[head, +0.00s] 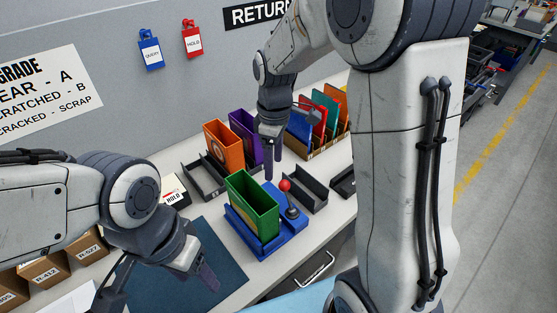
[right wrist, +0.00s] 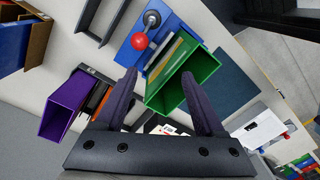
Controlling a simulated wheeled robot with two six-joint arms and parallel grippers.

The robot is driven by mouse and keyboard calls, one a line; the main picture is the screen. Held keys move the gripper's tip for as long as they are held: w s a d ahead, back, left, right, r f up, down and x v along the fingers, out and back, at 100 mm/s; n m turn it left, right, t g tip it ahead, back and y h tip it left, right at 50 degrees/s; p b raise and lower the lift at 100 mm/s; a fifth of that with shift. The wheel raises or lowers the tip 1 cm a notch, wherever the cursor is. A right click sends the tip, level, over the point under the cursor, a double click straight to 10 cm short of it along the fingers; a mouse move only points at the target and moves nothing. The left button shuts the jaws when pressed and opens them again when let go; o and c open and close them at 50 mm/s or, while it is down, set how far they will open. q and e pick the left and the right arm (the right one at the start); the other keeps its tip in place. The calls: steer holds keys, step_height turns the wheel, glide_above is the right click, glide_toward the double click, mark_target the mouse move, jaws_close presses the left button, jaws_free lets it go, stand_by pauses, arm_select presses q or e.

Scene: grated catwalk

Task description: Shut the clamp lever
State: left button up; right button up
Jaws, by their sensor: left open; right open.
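The clamp lever is a dark stick with a red ball knob (head: 285,185), standing up at the right rear of a blue fixture base (head: 285,242). In the right wrist view the red knob (right wrist: 139,41) is beyond the fingertips. A green open-topped bin (head: 252,205) sits in the fixture beside the lever. My right gripper (head: 269,172) is open, pointing down above and behind the green bin, left of the knob and apart from it. My left gripper (head: 205,278) is open and empty over the dark blue mat.
Orange (head: 223,146) and purple (head: 245,136) bins stand behind the fixture. A rack of coloured panels (head: 318,135) is at the back right. Dark trays (head: 306,188) lie right of the lever.

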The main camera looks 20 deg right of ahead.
mark_target(284, 181)
steer(key=w+d, duration=0.2)
steer(key=d, duration=0.2)
arm_select(q)
step_height(284, 181, up, 3)
steer(key=shift+s+p, duration=0.1)
steer(key=shift+p, duration=1)
arm_select(e)
steer(key=f, duration=1)
steer(key=shift+s+a+f, duration=0.15)
steer(key=shift+a+f, duration=0.1)
